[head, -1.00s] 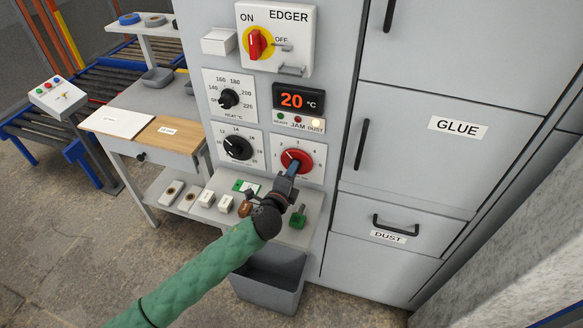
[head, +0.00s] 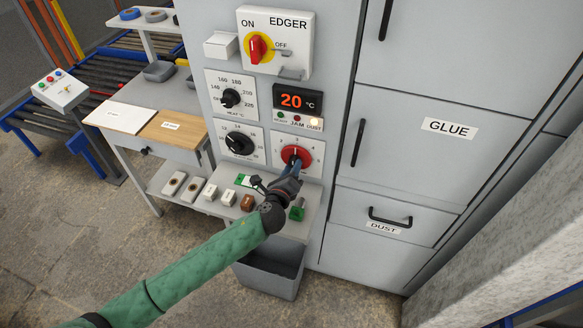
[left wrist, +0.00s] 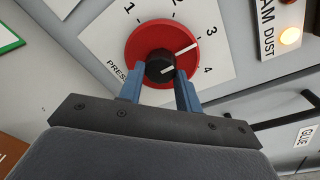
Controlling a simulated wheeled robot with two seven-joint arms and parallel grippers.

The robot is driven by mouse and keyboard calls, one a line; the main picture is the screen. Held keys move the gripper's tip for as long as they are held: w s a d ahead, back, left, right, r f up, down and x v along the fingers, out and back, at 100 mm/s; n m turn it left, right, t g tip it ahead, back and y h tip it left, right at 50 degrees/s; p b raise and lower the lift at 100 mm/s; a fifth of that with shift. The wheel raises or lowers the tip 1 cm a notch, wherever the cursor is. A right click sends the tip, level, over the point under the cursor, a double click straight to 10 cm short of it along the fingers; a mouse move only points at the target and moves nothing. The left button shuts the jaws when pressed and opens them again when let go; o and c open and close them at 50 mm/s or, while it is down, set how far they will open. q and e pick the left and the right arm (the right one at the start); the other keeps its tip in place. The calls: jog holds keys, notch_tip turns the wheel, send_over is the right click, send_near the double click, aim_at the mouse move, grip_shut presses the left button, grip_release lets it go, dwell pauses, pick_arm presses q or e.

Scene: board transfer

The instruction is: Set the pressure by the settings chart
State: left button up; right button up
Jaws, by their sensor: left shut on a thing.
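The pressure knob is a red disc (head: 304,151) with a black hub, on a white dial plate low on the edger panel. In the left wrist view the red disc (left wrist: 150,38) carries a white line pointing near the 3, on the side toward 4. My left gripper (head: 294,166) is shut on the black hub (left wrist: 160,68), its blue fingers on either side. The plate's numbers 1, 3 and 4 show in the wrist view; part of the word "PRESS" is covered. I cannot make out a settings chart. My right gripper is out of view.
A heat dial (head: 230,98) and another black dial (head: 239,143) sit left of the knob. A display (head: 297,99) reads 20 °C. Below, a shelf (head: 287,229) holds small blocks, with a grey bin (head: 270,272) underneath. Cabinet doors (head: 410,170) stand right.

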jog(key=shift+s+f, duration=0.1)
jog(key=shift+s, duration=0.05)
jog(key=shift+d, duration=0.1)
pick_arm(q)
jog(key=o, duration=1)
jog(key=b+v, duration=0.3)
jog(key=v, duration=0.4)
jog(key=shift+s, duration=0.4)
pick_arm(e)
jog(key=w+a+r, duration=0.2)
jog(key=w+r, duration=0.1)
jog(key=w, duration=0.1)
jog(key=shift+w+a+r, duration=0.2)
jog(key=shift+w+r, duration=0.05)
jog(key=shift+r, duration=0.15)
pick_arm(q)
jog(key=shift+a, duration=0.15)
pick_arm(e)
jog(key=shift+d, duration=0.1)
